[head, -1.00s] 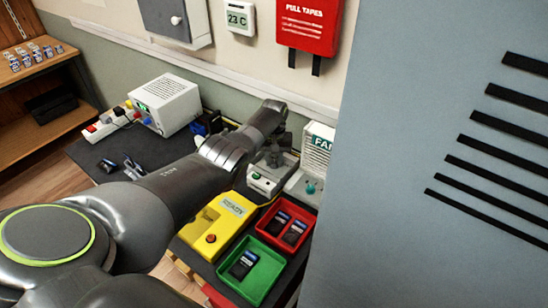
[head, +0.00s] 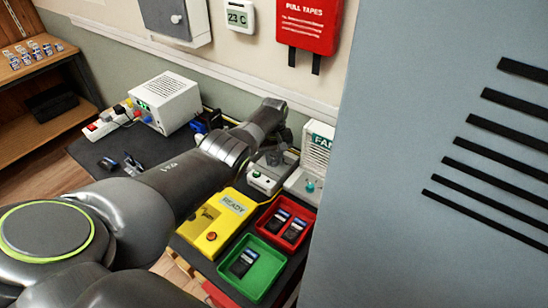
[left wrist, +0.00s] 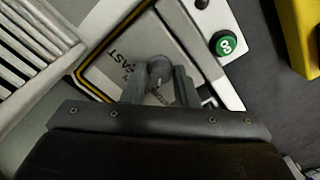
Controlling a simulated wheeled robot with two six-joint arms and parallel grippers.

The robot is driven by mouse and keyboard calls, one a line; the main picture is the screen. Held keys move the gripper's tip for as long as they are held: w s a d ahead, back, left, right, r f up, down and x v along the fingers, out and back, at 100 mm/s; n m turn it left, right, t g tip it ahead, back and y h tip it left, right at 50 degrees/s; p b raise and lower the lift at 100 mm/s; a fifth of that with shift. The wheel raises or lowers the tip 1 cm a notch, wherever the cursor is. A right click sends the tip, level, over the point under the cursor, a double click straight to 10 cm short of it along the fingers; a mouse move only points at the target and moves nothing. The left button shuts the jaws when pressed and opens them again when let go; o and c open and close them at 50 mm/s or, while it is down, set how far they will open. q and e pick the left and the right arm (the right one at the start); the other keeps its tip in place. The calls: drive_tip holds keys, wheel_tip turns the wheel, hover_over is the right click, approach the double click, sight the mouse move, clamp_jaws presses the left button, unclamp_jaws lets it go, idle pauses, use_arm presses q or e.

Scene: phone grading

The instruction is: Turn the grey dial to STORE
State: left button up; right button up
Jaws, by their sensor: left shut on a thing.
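The grey dial (left wrist: 159,70) stands on a grey panel with a black and yellow border, on a pale box (left wrist: 215,50) with a green button. In the left wrist view, "FAST" is legible on the panel beside the dial; other lettering nearby is partly covered by the fingers. My left gripper (left wrist: 160,84) is shut on the dial, with one finger on either side. In the head view, the box (head: 263,180) shows below my left gripper (head: 274,156), which mostly hides the dial. The dial's exact pointing direction is unclear. My right gripper is out of view.
A yellow unit (head: 207,232) reads "READY". Red (head: 266,231) and green (head: 247,290) trays hold dark devices. A white fan unit (head: 305,186) stands right of the dial box. A white power unit (head: 165,101) is at the back left. A grey cabinet (head: 400,240) fills the right side.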

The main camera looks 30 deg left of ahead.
sight(274, 160)
use_arm(q)
drive_tip(key=o, duration=1)
drive_tip(key=shift+r, duration=0.15)
drive_tip(key=shift+r, duration=0.25)
wheel_tip(274, 160, up, 5)
drive_tip(key=shift+p, duration=1.15)
wheel_tip(274, 160, up, 12)
drive_tip(key=shift+f+b, duration=0.15)
drive_tip(key=shift+b, duration=0.4)
